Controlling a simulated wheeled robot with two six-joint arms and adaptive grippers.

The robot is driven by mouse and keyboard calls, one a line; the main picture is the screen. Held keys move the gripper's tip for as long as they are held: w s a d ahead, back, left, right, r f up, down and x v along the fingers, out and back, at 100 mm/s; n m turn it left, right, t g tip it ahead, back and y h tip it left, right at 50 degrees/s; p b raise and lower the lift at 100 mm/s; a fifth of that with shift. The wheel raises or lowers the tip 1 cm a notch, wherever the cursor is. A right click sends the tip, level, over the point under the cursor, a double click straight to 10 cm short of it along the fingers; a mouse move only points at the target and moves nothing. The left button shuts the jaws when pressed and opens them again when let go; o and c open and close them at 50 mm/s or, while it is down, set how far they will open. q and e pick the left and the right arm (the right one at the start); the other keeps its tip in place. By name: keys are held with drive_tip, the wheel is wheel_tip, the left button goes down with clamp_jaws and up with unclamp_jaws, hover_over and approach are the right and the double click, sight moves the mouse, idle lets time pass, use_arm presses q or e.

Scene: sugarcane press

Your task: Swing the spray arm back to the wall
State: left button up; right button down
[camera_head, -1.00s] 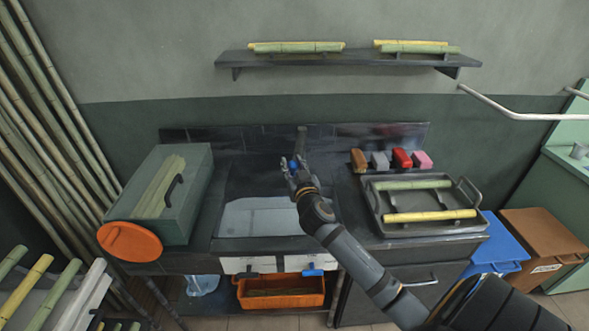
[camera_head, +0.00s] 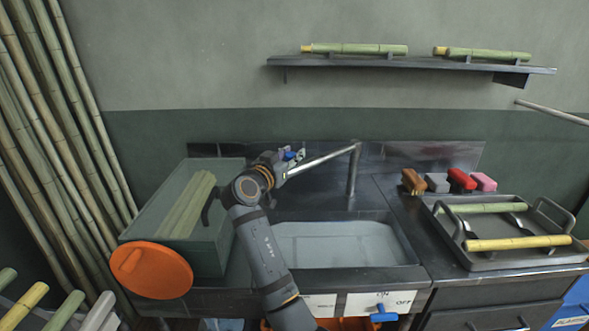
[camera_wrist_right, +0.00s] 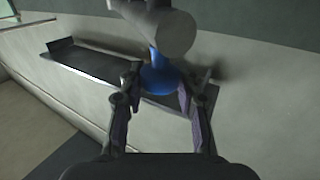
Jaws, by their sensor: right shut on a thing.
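The spray arm (camera_head: 322,159) is a grey metal tube on an upright post (camera_head: 353,175) behind the sink. It points left from the post and lies over the back of the counter. My right gripper (camera_head: 291,159) is at its left, free end, shut on a blue part there. In the right wrist view the blue part (camera_wrist_right: 160,78) sits between the two fingers, with a thick grey cylinder (camera_wrist_right: 160,28) just beyond it. The fingers partly hide the blue part in the head view. My left gripper is not in view.
The sink (camera_head: 340,245) lies below the arm. A green box of cane (camera_head: 215,250) with an orange disc (camera_head: 150,270) stands at the left. A tray (camera_head: 480,262) and several coloured blocks (camera_head: 437,182) are at the right. A wall shelf (camera_head: 420,66) hangs above.

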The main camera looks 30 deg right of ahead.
drive_tip(key=shift+w+f+g, duration=0.1)
drive_tip(key=shift+w+g, duration=0.2)
drive_tip(key=shift+w, duration=0.2)
drive_tip(key=c, duration=0.9)
unclamp_jaws()
wheel_tip(320, 180, up, 10)
drive_tip(key=shift+r, duration=0.1)
